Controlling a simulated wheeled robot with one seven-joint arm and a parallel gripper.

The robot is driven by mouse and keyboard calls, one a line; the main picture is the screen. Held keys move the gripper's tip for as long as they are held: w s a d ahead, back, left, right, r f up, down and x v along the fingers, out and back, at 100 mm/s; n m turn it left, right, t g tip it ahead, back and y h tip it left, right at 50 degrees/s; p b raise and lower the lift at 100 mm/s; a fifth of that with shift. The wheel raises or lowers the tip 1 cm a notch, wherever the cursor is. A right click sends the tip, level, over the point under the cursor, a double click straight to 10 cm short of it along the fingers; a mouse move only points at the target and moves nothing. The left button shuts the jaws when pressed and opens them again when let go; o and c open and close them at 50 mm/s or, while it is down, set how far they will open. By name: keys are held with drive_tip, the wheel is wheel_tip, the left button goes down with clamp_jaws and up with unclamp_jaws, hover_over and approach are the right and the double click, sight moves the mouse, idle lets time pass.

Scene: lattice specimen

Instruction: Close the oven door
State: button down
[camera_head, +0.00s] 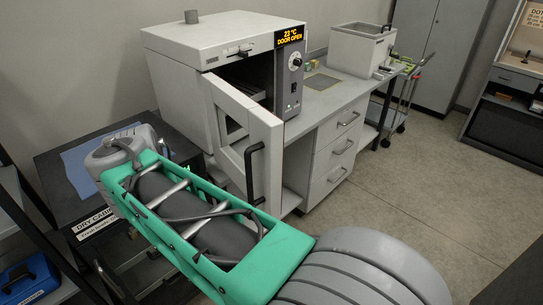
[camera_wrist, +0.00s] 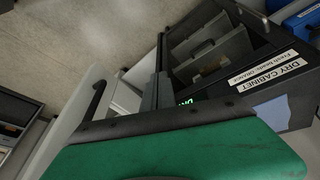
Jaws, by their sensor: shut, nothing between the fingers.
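The oven (camera_head: 205,60) stands on the bench, and its display reads "23 °C DOOR OPEN". Its white framed door (camera_head: 237,140) is swung wide open towards me, with a window and a black bar handle (camera_head: 255,172). The chamber behind the door is dark and partly in view. In the head view my arm reaches across the lower left, and the fingers are hidden. In the wrist view my gripper (camera_wrist: 160,42) is shut and empty. A pale panel with a dark bar, seemingly the door (camera_wrist: 65,130), lies left of the fingers; I cannot tell whether they touch.
A dark dry cabinet (camera_wrist: 222,55) stands close to my gripper. A drawer unit (camera_head: 335,140) is under the bench. A grey box-like bath (camera_head: 362,48) and a cart (camera_head: 405,90) are farther right. The floor (camera_head: 415,160) on the right is clear.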

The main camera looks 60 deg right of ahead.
drive_tip(key=s+d+r+m+g+h+p, duration=0.1)
drive_tip(key=s+d+r+m+g+p, duration=0.1)
drive_tip(key=d+r+m, duration=0.4)
drive_tip(key=m+g+p, duration=0.2)
drive_tip(key=m, duration=0.6)
approach(248, 175)
drive_tip(key=s+f+b, duration=0.1)
drive_tip(key=f, duration=0.1)
drive_tip(key=s+d+f+b, duration=0.1)
drive_tip(key=f, duration=0.1)
drive_tip(key=s+f+b, duration=0.1)
drive_tip(key=f+b, duration=0.1)
drive_tip(key=f, duration=0.1)
drive_tip(key=shift+d, duration=0.4)
drive_tip(key=d, duration=0.1)
drive_tip(key=s+d+p, duration=0.1)
drive_tip(key=d, duration=0.1)
drive_tip(key=shift+s+d+r, duration=0.2)
drive_tip(key=shift+d+r, duration=0.15)
drive_tip(key=shift+d, duration=0.1)
